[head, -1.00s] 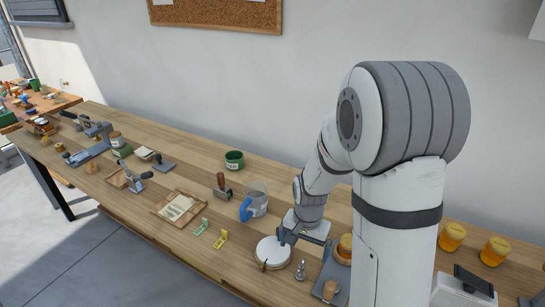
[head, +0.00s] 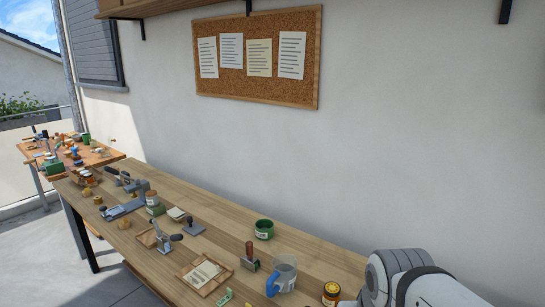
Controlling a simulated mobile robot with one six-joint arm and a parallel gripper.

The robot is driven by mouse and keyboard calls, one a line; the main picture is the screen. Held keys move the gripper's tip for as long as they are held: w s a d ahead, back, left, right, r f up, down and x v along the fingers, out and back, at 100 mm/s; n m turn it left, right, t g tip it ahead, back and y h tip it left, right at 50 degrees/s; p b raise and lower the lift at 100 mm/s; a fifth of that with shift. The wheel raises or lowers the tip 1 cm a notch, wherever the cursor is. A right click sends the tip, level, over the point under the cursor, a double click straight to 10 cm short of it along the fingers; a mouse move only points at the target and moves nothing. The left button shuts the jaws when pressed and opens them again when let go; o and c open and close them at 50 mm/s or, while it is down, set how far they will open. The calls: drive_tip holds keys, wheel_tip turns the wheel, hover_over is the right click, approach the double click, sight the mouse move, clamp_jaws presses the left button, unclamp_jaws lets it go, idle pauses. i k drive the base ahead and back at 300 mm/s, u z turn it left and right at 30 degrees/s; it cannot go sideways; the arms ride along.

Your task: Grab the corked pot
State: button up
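A small jar with a brown, cork-coloured top (head: 151,197) stands toward the far left of the bench in the head view, behind a green container (head: 155,210). It is too small to tell surely whether it is the corked pot. A jar with a yellow top and dark band (head: 331,292) shows at the bottom edge, beside my arm; whether it stands on the bench or is held is unclear. My arm fills the lower right corner. My gripper is below the picture and out of view.
A clear jug with a blue handle (head: 284,273), a stamp-like tool with a brown handle (head: 249,257) and a green cup (head: 264,229) stand on the bench. A wooden tray with paper (head: 204,275) lies left of them. The bench (head: 315,253) is bare along the wall.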

sight(152, 196)
drive_tip(key=z, duration=0.15)
drive_tip(key=k, duration=0.55)
drive_tip(key=u, duration=2.1)
drive_tip(key=i, duration=5.3)
